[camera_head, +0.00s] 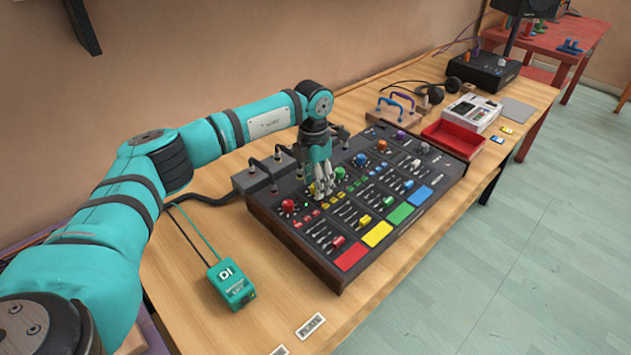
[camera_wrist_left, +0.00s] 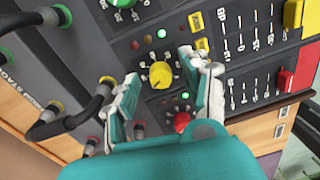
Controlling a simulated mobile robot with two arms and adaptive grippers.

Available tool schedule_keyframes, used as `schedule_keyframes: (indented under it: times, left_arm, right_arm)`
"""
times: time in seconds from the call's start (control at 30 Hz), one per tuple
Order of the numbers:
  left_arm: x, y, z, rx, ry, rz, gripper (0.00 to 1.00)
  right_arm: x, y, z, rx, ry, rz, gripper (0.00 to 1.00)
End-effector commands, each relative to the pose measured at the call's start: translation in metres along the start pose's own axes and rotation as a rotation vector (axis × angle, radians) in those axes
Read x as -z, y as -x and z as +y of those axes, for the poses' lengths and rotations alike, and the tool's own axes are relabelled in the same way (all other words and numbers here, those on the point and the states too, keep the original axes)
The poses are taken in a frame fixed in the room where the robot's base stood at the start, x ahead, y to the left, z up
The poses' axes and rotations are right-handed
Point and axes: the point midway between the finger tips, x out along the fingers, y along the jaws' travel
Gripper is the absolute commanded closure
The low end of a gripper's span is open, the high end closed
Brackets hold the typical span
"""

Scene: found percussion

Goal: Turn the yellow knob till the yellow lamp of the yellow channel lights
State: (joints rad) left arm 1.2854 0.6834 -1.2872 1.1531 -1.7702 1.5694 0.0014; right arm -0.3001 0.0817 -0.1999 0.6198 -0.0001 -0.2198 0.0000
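The mixing console (camera_head: 262,208) lies on the wooden table, with coloured channels ending in pads. The yellow knob (camera_wrist_left: 160,74) shows in the left wrist view, with a white pointer line; my gripper hides it in the head view. My left gripper (camera_head: 322,190) is over the console's yellow channel, pointing down. In the left wrist view the gripper (camera_wrist_left: 160,64) is open, one finger on each side of the knob; contact is not clear. Small lamps (camera_wrist_left: 148,39) sit beside the knob, one of them pale and bright (camera_wrist_left: 162,33). My right gripper is not in view.
The red knob (camera_wrist_left: 182,121) with a lit green lamp (camera_wrist_left: 185,96) is close to the fingers. The green knob (camera_head: 340,172) is on the other side. Plugged cables (camera_head: 278,152) stand behind the console. A teal DI box (camera_head: 231,284) and a red tray (camera_head: 455,138) flank it.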

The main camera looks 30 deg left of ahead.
Motion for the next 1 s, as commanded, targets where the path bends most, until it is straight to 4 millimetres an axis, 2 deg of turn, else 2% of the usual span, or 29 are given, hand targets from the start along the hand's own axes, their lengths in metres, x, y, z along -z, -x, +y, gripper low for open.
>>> schedule_keyframes:
  times: [0.27,0.37,0.73,0.9,1.0]
  left_arm:
    - [0.0,0.004,0.0,0.0,0.0,0.0,0.53]
    - [0.0,0.016,0.001,-0.001,0.001,-0.001,0.53]
    - [-0.001,0.092,0.001,-0.002,0.001,-0.002,0.53]
    - [0.0,0.113,0.0,0.0,0.0,0.0,0.53]
    - [0.0,0.118,0.0,0.001,0.0,0.0,0.53]
  right_arm:
    - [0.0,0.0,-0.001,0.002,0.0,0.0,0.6]
    - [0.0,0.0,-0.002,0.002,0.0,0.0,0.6]
    - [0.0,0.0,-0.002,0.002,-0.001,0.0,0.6]
    - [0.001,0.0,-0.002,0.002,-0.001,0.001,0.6]
    - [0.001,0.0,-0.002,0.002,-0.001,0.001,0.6]
